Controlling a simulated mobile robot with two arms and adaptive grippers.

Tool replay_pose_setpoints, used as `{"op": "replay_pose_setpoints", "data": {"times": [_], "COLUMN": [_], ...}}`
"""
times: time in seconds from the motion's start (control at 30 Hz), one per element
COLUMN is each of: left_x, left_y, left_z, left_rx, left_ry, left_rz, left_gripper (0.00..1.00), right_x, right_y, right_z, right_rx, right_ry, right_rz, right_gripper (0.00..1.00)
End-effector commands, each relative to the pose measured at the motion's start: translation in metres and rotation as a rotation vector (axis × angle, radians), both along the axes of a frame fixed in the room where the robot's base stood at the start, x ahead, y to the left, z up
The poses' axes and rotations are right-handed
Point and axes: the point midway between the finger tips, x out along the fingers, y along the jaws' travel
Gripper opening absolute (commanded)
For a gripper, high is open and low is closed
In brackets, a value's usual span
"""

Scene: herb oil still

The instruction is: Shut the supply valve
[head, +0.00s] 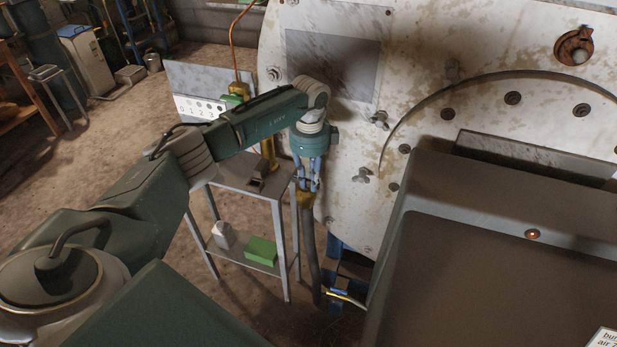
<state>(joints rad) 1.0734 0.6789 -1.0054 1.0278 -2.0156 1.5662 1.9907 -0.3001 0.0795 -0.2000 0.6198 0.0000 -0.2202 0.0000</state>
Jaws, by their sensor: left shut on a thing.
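A yellow fitting (305,199), which looks like the supply valve, sits at the top of a dark upright pipe (313,255) in front of the still's pale, stained front plate (345,200). My left gripper (307,184) points down onto it from above, its blue fingers shut at the fitting's top. The fingers hide what they grip, probably the valve's handle, so I cannot tell how far it is turned. My right gripper is not in view.
A grey metal stand (235,180) is left of the pipe, with a green block (261,250) and a white object (223,235) on its lower shelf. A large brown housing (480,270) fills the lower right. The floor (110,150) at left is open.

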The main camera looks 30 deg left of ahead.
Motion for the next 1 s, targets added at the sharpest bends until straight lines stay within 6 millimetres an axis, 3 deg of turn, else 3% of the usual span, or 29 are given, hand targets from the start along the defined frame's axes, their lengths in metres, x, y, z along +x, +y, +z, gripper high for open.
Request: {"op": "replay_pose_setpoints", "data": {"times": [0.33, 0.77, 0.8, 0.87, 1.0], "left_x": [0.0032, 0.0041, 0.0042, 0.0043, 0.0036], "left_y": [0.0004, 0.0004, 0.0004, 0.0002, -0.0001], "left_z": [0.0023, 0.0026, 0.0026, 0.0027, 0.002], "left_rx": [0.0, -0.001, -0.001, -0.001, -0.001], "left_ry": [-0.005, -0.008, -0.008, -0.008, -0.006], "left_rz": [0.104, 0.114, 0.114, 0.113, 0.111], "left_gripper": [0.0, 0.0, 0.22, 0.34, 0.37], "right_x": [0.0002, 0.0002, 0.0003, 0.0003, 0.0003], "right_y": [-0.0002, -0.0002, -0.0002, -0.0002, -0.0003], "right_z": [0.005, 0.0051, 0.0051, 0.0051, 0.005], "right_rx": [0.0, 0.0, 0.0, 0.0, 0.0], "right_ry": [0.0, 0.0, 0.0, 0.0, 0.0], "right_rz": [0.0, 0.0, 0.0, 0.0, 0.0], "right_gripper": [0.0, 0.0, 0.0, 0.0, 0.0]}}
